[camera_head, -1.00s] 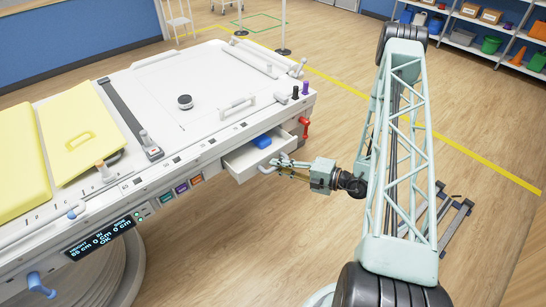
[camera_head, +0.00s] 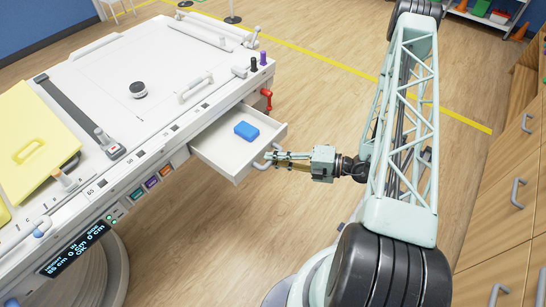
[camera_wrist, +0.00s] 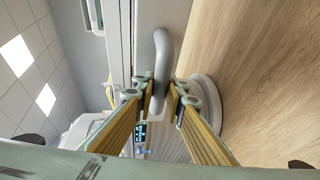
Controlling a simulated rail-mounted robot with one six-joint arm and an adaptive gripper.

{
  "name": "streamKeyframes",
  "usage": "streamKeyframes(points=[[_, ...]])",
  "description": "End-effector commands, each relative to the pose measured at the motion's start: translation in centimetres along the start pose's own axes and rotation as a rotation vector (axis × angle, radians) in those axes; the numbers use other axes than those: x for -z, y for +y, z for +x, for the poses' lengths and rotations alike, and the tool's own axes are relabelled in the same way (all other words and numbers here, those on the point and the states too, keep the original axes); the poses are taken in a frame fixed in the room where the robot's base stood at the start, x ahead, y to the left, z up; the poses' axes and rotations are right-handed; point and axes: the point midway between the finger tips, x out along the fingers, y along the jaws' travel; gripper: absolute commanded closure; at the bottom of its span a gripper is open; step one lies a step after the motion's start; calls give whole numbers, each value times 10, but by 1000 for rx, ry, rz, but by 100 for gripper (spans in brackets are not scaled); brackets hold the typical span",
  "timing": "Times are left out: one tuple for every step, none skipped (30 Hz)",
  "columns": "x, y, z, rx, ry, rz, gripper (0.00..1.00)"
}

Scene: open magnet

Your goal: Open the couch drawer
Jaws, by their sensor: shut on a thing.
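The couch drawer (camera_head: 217,153) is a white tray standing well out from the side of the white couch (camera_head: 160,118). A blue block (camera_head: 246,130) lies inside it. The drawer's grey curved handle (camera_head: 267,158) is on its front face. My gripper (camera_head: 272,157) is at that handle, shut on it. In the wrist view the handle (camera_wrist: 161,62) runs down between the two yellow-padded fingers of my gripper (camera_wrist: 163,98). The exact finger contact is partly hidden there.
A red lever (camera_head: 267,98) sticks out at the couch corner just beyond the drawer. Wooden cabinets with grey handles (camera_head: 500,185) stand at the right. The wooden floor between the drawer and the cabinets is clear apart from my arm.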

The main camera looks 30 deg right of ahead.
Motion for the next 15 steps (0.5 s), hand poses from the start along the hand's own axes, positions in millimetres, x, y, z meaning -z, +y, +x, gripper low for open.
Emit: streamKeyframes(points=[[-1, 0, 0, -1, -1, -1, 100], [-1, 0, 0, -1, -1, -1, 100], [-1, 0, 0, -1, -1, -1, 100], [-1, 0, 0, -1, -1, -1, 100], [-1, 0, 0, -1, -1, -1, 100], [-1, 0, 0, 0, -1, -1, 86], [-1, 0, 0, 0, -1, -1, 83], [-1, 0, 0, 0, -1, 0, 81], [-1, 0, 0, 0, -1, 0, 77], [-1, 0, 0, 0, -1, 0, 74], [-1, 0, 0, 0, -1, 0, 74], [-1, 0, 0, 0, -1, 0, 74], [-1, 0, 0, 0, -1, 0, 74], [0, 0, 0, 0, -1, 0, 74], [0, 0, 0, 0, -1, 0, 74]])
